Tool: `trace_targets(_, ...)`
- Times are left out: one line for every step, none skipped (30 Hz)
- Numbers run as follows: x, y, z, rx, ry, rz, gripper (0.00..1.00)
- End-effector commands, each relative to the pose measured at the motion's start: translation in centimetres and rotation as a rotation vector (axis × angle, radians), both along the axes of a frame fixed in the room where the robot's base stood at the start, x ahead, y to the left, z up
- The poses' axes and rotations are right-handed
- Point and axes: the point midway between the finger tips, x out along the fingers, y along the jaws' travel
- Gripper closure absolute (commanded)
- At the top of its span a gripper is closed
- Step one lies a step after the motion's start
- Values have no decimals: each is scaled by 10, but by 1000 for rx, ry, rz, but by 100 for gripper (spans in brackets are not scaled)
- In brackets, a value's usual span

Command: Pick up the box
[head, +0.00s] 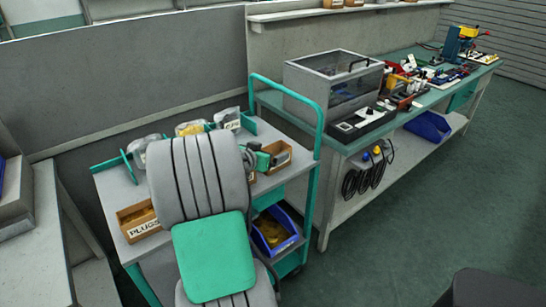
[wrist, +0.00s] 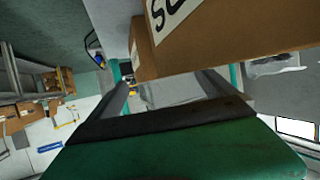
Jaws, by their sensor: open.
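An open cardboard box (head: 277,157) stands on the right part of the cart's top, partly hidden by my arm. A second box, labelled PLUGS (head: 140,221), stands at the cart's front left. In the wrist view a cardboard box (wrist: 215,38) with a white label, of which only "SC" shows, fills the upper middle, close to my gripper. My gripper (wrist: 167,88) is open, with grey cart surface showing between its fingers and nothing held.
The grey cart (head: 115,190) has green rails and a raised green handle (head: 318,115). Clear bags (head: 190,128) lie along its back. A blue bin (head: 275,232) sits on its lower shelf. A workbench (head: 420,98) with a clear-sided case (head: 333,80) stands to the right.

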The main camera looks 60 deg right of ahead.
Motion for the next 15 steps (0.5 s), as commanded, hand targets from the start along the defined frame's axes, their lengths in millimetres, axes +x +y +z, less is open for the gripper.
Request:
trace_targets(-2, -8, -3, 0, 1, -4, 5)
trace_targets(-2, -11, -4, 0, 0, -3, 5)
trace_targets(-1, -13, -5, 0, 1, -2, 5)
trace_targets(-1, -15, -6, 0, 0, -1, 5)
trace_targets(-1, -15, -6, -1, 0, 0, 5)
trace_targets(-1, -15, -6, -1, 0, 1, 5)
trace_targets(-1, -15, -6, -1, 0, 1, 5)
trace_targets(-1, -15, -6, -1, 0, 1, 5)
trace_targets(-1, -15, -6, -1, 0, 1, 5)
trace_targets(-1, -15, -6, -1, 0, 1, 5)
trace_targets(-1, -15, -6, -1, 0, 1, 8)
trace_targets(-1, -15, -6, -1, 0, 0, 11)
trace_targets(-1, -15, -6, -1, 0, 0, 14)
trace_targets(-1, -14, -6, -1, 0, 0, 16)
trace_targets(-1, -14, -6, -1, 0, 0, 19)
